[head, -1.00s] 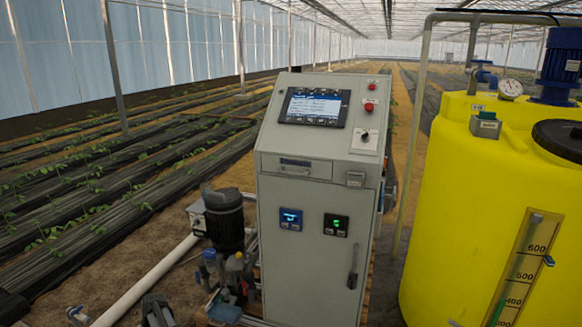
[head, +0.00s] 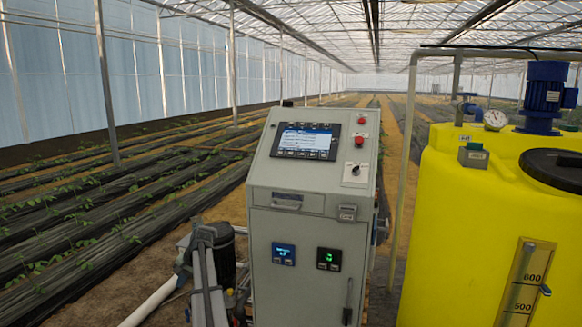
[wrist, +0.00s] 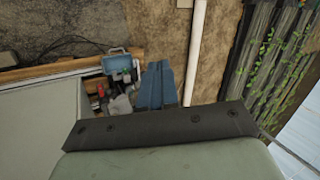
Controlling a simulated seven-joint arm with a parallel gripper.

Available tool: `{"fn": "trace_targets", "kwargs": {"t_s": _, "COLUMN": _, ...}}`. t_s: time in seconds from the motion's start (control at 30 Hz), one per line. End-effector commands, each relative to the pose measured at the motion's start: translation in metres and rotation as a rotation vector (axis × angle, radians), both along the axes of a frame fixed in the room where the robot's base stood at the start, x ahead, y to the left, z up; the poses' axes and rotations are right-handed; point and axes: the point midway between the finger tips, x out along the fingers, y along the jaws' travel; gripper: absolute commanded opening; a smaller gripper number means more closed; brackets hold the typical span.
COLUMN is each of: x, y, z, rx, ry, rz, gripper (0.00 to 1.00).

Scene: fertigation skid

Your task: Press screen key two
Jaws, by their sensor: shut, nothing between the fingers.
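The screen (head: 304,139) is lit blue and white in a dark frame, on the sloped top of a grey control cabinet. A row of small keys (head: 302,154) runs along the frame's lower edge in the head view; their labels are too small to read. The screen and keys are not in the wrist view.
A red button (head: 359,141) and a black rotary switch (head: 356,169) sit right of the screen. Two small displays (head: 284,254) are on the cabinet door. A yellow tank (head: 470,220) stands at right. The space above the sloped panel is clear.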

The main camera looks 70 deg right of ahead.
Motion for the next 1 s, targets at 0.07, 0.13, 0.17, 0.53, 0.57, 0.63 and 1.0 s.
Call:
{"fn": "trace_targets", "kwargs": {"t_s": 0.07, "x": -0.008, "y": -0.026, "z": 0.025, "rx": -0.008, "ry": -0.022, "rz": -0.034, "gripper": 0.00}}
{"fn": "trace_targets", "kwargs": {"t_s": 0.13, "x": -0.016, "y": -0.044, "z": 0.045, "rx": -0.012, "ry": -0.040, "rz": -0.060, "gripper": 0.00}}
{"fn": "trace_targets", "kwargs": {"t_s": 0.17, "x": -0.019, "y": -0.052, "z": 0.053, "rx": -0.014, "ry": -0.048, "rz": -0.070, "gripper": 0.00}}
{"fn": "trace_targets", "kwargs": {"t_s": 0.53, "x": -0.074, "y": -0.138, "z": 0.161, "rx": -0.047, "ry": -0.141, "rz": -0.203, "gripper": 0.00}}
{"fn": "trace_targets", "kwargs": {"t_s": 0.57, "x": -0.079, "y": -0.144, "z": 0.170, "rx": -0.049, "ry": -0.148, "rz": -0.213, "gripper": 0.00}}
{"fn": "trace_targets", "kwargs": {"t_s": 0.63, "x": -0.091, "y": -0.158, "z": 0.191, "rx": -0.055, "ry": -0.165, "rz": -0.237, "gripper": 0.00}}
{"fn": "trace_targets", "kwargs": {"t_s": 1.0, "x": -0.162, "y": -0.219, "z": 0.302, "rx": -0.095, "ry": -0.249, "rz": -0.348, "gripper": 0.00}}
